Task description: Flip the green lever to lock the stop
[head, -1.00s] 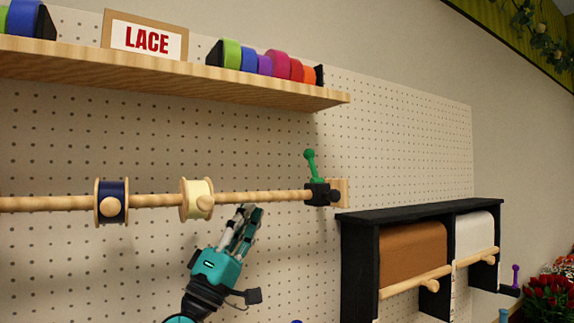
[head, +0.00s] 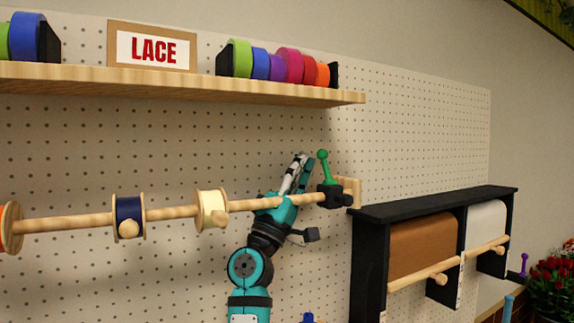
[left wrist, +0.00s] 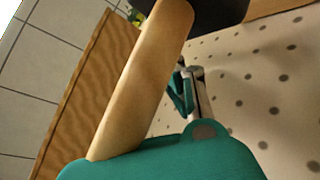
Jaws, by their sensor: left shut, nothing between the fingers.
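The green lever (head: 323,168) stands nearly upright on a black stop (head: 331,197) at the right end of the wooden rod (head: 165,212). My left gripper (head: 302,158) is shut and empty. Its fingers point up just left of the lever's knob, with a small gap between them in the head view. The gripper's body overlaps the rod. In the left wrist view the rod (left wrist: 145,75) runs close across the picture, and the gripper's fingers (left wrist: 190,88) show partly behind it. My right gripper does not show.
Spools with navy ribbon (head: 129,212) and cream ribbon (head: 212,208) hang on the rod. A wooden shelf (head: 180,85) with ribbon rolls and a LACE sign is above. A black paper-roll rack (head: 370,255) stands at lower right. Pegboard lies behind.

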